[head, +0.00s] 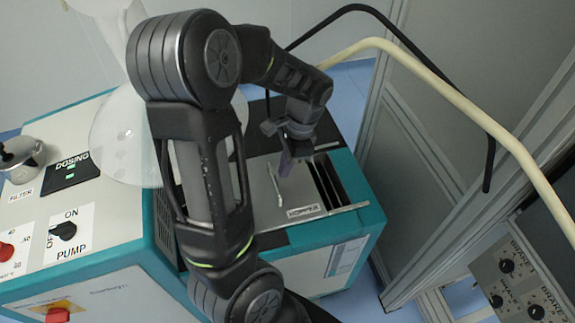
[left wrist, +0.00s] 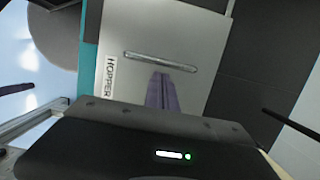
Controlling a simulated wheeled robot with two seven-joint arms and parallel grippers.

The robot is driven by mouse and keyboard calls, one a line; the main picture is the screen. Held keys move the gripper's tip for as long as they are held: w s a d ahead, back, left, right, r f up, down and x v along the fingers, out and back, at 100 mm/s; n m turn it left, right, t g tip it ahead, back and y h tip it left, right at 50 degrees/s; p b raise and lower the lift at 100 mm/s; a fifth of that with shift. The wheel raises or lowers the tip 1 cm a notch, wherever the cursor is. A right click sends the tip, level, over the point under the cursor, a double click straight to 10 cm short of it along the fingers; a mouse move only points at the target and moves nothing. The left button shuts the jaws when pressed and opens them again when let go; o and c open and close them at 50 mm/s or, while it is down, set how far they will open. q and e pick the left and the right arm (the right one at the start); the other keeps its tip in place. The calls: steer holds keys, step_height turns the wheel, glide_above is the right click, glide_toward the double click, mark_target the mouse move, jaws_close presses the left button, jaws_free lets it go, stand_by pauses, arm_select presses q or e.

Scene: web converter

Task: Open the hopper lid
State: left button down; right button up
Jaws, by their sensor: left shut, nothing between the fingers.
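The hopper lid (head: 262,205) is a flat pale metal plate on top of the teal-sided machine. It has a slim bar handle (head: 275,184) and a "HOPPER" label (head: 304,211) near its front edge. In the left wrist view the lid (left wrist: 200,35) fills the upper middle, with the handle (left wrist: 160,61) across it. My left gripper (head: 286,163) is over the lid, close to the handle. Its purple fingers (left wrist: 163,92) are together and empty, with their tips just short of the handle in the wrist picture. Whether they touch the lid is unclear. My right gripper is not in view.
A dark slotted opening (head: 329,184) lies right of the lid plate. The dosing and pump panel (head: 75,215) stands at left. A cream bent tube (head: 440,88) and a black one (head: 490,150) pass at right, before a grey frame (head: 415,190).

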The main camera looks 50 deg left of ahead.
arm_select(q)
steer(key=v, duration=0.7)
steer(key=shift+r, duration=0.4)
steer(key=shift+d, duration=0.1)
steer(key=shift+g, duration=0.3)
steer(key=w+r, duration=0.1)
steer(key=w+d, duration=0.1)
steer(key=w+d+r, duration=0.1)
steer(key=w, duration=0.1)
steer(key=shift+w+d+r, duration=0.1)
steer(key=shift+r, duration=0.2)
steer(key=shift+f, duration=0.15)
